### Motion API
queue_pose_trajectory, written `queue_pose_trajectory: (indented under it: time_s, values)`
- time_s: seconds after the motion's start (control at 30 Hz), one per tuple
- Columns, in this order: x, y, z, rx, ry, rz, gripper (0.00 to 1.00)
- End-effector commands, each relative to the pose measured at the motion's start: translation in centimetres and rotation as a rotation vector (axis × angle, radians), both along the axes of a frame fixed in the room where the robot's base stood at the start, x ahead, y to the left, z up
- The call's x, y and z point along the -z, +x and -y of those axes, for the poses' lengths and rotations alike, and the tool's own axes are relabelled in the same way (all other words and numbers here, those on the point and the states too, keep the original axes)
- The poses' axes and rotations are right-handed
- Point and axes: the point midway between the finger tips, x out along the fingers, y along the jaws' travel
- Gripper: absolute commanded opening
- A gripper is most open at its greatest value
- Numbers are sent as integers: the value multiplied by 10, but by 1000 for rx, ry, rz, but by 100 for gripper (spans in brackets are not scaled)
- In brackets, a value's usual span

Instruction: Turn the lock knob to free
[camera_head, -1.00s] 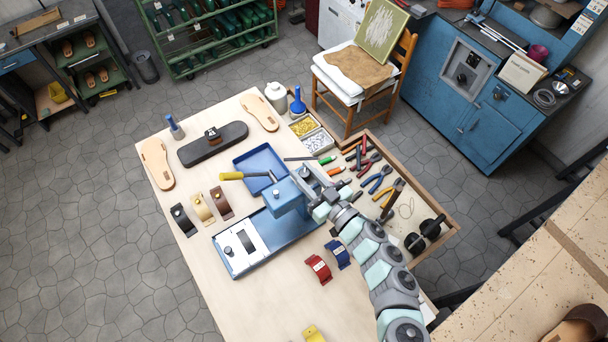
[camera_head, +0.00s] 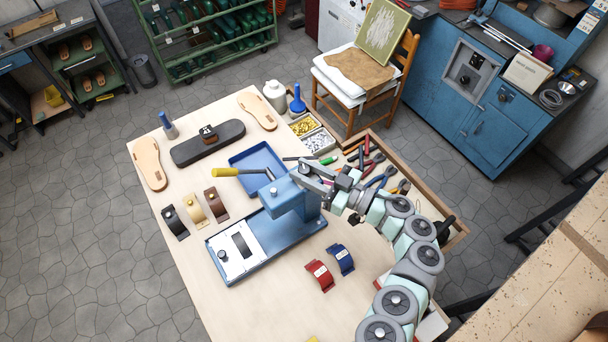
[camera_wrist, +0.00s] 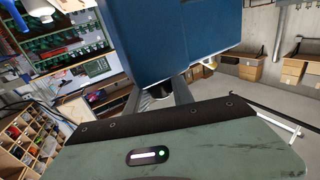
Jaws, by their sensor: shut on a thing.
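The blue press (camera_head: 285,198) stands on the workbench, with a lever with a yellow grip (camera_head: 224,172) sticking out to the left of its head. In the wrist view the blue press head (camera_wrist: 180,40) fills the upper middle, close ahead. My gripper (camera_head: 308,180) is at the right side of this head. In the wrist view the two grey fingers of my gripper (camera_wrist: 157,96) are on either side of a small dark knob (camera_wrist: 159,92), below the blue block. I take it for the lock knob; most of it is hidden, and its turn position cannot be read.
A blue tray (camera_head: 243,158) lies behind the press. Pliers and other hand tools (camera_head: 372,172) lie behind my arm. A red strap (camera_head: 320,276) and a blue strap (camera_head: 341,260) lie right of the press base. The bench front is mostly clear.

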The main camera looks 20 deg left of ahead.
Motion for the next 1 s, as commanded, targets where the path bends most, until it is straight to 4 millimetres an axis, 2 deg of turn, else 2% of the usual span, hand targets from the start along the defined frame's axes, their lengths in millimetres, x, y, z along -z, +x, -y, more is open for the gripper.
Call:
queue_pose_trajectory:
  time_s: [0.03,1.0]
  values:
    - [21,0,3,-14,-24,-7,0]
    - [6,-3,-5,-318,-19,6,0]
